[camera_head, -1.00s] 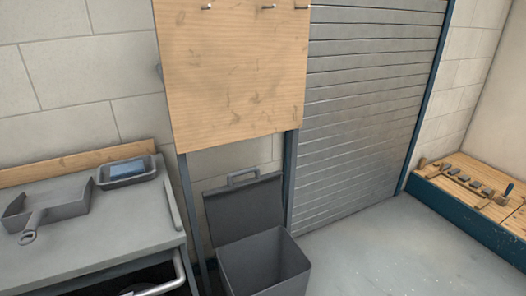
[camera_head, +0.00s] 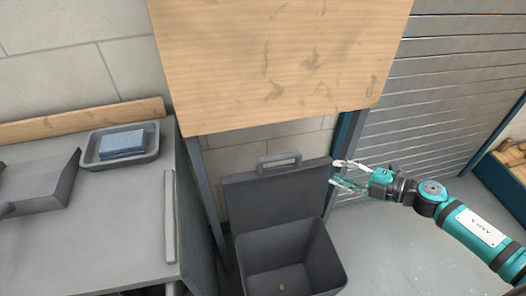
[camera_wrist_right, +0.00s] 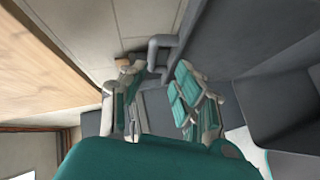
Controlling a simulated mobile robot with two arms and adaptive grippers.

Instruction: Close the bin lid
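The grey bin (camera_head: 330,262) stands on the floor with its lid (camera_head: 270,197) swung up and leaning back. The lid's handle (camera_head: 279,160) is a grey loop on its top edge. My right gripper (camera_head: 337,174) is open and empty just right of the raised lid, apart from the handle in the head view. In the right wrist view, the handle (camera_wrist_right: 163,44) shows beyond the spread fingers (camera_wrist_right: 153,72), with the lid (camera_wrist_right: 240,35) to its right. My left gripper is not in view.
A wooden board (camera_head: 275,65) hangs above the bin between blue posts (camera_head: 203,190). The floor (camera_head: 395,240) right of the bin is clear.

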